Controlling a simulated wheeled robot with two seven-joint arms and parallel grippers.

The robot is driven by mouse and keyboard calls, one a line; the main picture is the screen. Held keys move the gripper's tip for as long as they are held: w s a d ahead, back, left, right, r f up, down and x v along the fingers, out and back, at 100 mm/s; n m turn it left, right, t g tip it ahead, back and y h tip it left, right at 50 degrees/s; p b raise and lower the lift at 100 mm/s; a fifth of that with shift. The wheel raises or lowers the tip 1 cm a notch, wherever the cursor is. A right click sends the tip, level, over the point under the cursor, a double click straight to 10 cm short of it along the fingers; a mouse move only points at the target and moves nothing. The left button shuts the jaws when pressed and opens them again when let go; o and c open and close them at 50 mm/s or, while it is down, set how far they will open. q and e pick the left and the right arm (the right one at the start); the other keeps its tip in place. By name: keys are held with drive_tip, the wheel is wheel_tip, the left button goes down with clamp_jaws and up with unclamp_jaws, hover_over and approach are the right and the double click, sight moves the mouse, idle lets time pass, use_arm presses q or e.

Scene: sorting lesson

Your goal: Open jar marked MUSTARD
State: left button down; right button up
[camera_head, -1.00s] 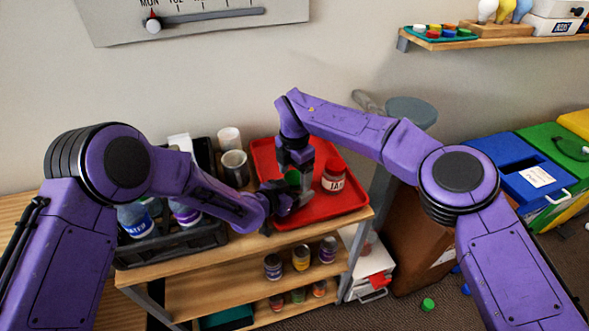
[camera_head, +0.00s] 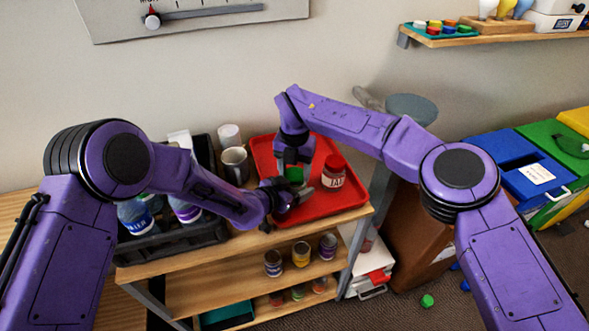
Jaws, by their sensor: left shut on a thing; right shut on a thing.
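A jar with a green lid (camera_head: 294,174) stands on the red tray (camera_head: 353,198), mostly hidden by my two grippers. Its label cannot be read. My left gripper (camera_head: 289,197) reaches in low from the left and is shut on the jar's body. My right gripper (camera_head: 295,165) points down from above and is shut on the green lid. I cannot tell whether the lid is still seated on the jar. A red-lidded jar (camera_head: 334,172) stands just to the right, upright; its label seems to read JAM.
A black crate (camera_head: 208,236) with bottles is left of the tray, with a mug (camera_head: 235,166) and cup behind. Several small jars stand on the lower shelves, such as a yellow-labelled one (camera_head: 300,255). Blue (camera_head: 510,165) and green bins stand right.

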drive_tip(key=o, duration=1.2)
drive_tip(key=shift+c, duration=0.2)
drive_tip(key=shift+r, duration=0.1)
wheel_tip(320, 180, up, 4)
drive_tip(key=shift+r, duration=0.2)
use_arm(q)
unclamp_jaws()
